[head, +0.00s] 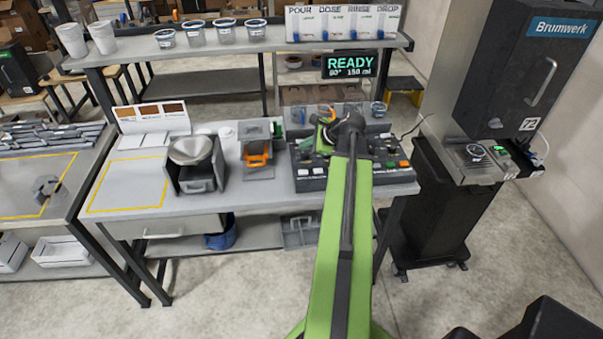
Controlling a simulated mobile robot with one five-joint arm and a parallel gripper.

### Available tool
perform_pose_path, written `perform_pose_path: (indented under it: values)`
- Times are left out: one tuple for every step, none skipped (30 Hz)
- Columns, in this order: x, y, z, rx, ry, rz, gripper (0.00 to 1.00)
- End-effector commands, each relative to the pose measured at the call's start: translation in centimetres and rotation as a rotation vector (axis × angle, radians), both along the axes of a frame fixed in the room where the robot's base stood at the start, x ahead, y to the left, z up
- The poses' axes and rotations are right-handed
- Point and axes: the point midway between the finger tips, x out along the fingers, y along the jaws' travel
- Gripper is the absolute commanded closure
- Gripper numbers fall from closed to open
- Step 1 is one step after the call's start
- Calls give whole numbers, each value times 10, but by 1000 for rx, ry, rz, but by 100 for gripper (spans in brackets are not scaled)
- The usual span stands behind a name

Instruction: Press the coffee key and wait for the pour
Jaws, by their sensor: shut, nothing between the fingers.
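A dark key panel (312,178) lies on the right part of the workbench, with several small coloured keys; its labels are too small to read, so I cannot tell which is the coffee key. A green-lettered display (349,65) above it reads READY, 80°, 150 ml. My green arm reaches over the panel and hides its middle. My gripper (326,136) is shut and empty at the arm's far end, over the panel's back part; its fingertips are small and partly hidden, and I cannot tell whether they touch a key. No pour is visible.
A Brumwerk machine (510,85) stands at the right. An orange-fronted dispenser (257,158) and a metal-bowl unit (193,160) are left of the panel. Lidded tubs (225,33) and a sign reading POUR, DOSE, RINSE, DROP (343,22) are on the upper shelf. The yellow-outlined area (128,186) is clear.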

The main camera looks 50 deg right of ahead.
Motion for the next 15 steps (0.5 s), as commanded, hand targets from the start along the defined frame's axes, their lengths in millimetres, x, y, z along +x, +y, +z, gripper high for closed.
perform_pose_path:
  values:
    - [0,0,0,0,1,1,100]
    - [0,0,0,-1,1,2,100]
    - [0,0,0,-1,1,2,100]
    - [0,0,0,-1,1,2,100]
    - [0,1,-1,-2,1,3,100]
    - [0,1,-2,-2,1,3,100]
    - [0,1,-3,-1,1,3,100]
    - [0,1,-4,-2,2,3,100]
    - [0,1,-7,-2,2,3,100]
    - [0,1,-9,-2,2,3,100]
    - [0,1,-12,-2,2,3,100]
    - [0,1,-16,-2,2,3,100]
    - [0,1,-20,-2,2,3,100]
    - [0,1,-23,-2,2,3,100]
    - [0,1,-29,-2,2,3,100]
